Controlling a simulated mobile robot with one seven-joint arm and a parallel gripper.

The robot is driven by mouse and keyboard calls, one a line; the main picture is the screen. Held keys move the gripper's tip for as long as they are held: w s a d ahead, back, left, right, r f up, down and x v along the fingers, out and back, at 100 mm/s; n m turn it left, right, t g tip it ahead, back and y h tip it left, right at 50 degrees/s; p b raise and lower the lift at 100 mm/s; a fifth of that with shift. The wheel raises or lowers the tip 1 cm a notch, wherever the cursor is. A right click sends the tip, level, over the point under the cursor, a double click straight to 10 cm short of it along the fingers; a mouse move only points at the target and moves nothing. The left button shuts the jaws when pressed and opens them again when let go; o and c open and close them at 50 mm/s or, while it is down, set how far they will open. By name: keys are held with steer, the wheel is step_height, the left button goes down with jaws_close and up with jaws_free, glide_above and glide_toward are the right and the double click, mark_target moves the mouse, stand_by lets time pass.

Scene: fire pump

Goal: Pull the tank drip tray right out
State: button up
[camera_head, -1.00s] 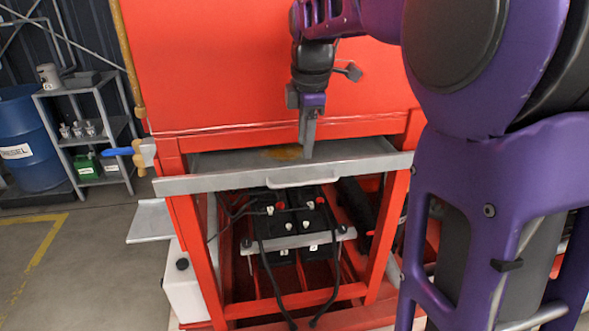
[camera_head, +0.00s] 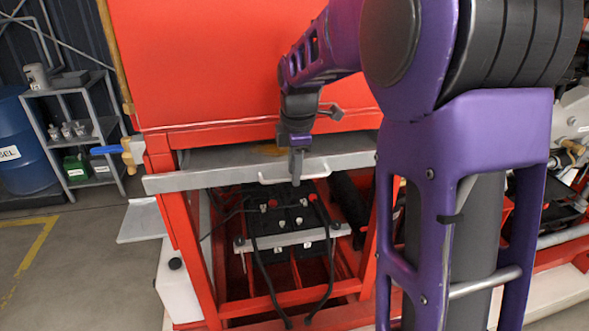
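The tank drip tray (camera_head: 215,174) is a flat grey tray under the red tank (camera_head: 200,60). Its front lip sticks out past the red frame, and a strip of its top shows with a brownish stain. A pale bar handle (camera_head: 268,181) is on the lip. My gripper (camera_head: 296,180) points down at the handle's middle, with its fingers overlapping the bar and their tips just below it. The fingers line up in this view, so I cannot tell whether they are open or closed, or whether they touch the bar.
Black batteries and cables (camera_head: 285,218) sit below in the red frame (camera_head: 185,240). A white container (camera_head: 180,290) stands at lower left. A shelf (camera_head: 85,125) and blue drum (camera_head: 25,150) are farther left. Left floor is clear.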

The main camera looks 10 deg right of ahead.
jaws_close()
stand_by(1.2)
